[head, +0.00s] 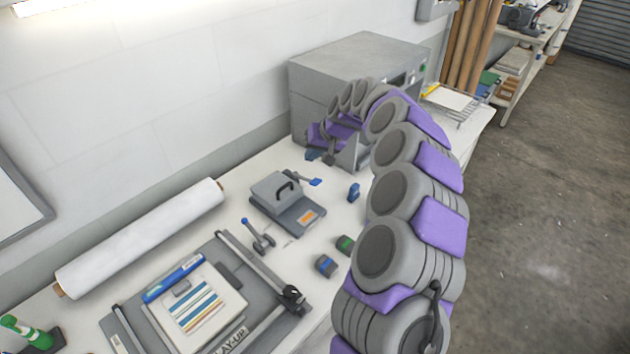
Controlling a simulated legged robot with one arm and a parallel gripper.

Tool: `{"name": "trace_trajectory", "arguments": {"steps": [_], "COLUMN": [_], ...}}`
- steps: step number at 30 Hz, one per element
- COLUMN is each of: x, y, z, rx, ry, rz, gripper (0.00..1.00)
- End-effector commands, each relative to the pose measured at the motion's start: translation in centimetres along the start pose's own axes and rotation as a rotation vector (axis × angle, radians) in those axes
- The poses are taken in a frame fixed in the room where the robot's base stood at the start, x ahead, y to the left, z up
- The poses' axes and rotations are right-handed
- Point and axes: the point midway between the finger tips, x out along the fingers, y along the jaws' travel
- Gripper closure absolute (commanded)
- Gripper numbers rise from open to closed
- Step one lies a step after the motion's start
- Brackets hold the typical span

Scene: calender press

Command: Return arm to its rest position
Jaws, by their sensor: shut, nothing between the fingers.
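My grey and purple arm rises from the bottom right of the head view, arches over the bench and curls down at its far end. My gripper (328,158) is at that end, low in front of the grey box-shaped machine (345,65). It is shut and holds nothing. It is small in the picture and partly hidden by the arm's own links, so I cannot tell whether it touches anything. A grey metal piece (353,153) shows right beside it.
The floor at right is clear.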

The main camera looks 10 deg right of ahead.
Motion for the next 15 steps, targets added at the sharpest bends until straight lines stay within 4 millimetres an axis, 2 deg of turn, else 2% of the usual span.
{"name": "trace_trajectory", "arguments": {"steps": [11,15], "x": [-0.1,-1.1], "y": [-0.1,-2.0], "z": [0.1,1.0], "rx": [-0.002,-0.026], "ry": [-0.001,-0.019], "rz": [-0.001,-0.024], "gripper": [1.0,1.0]}}
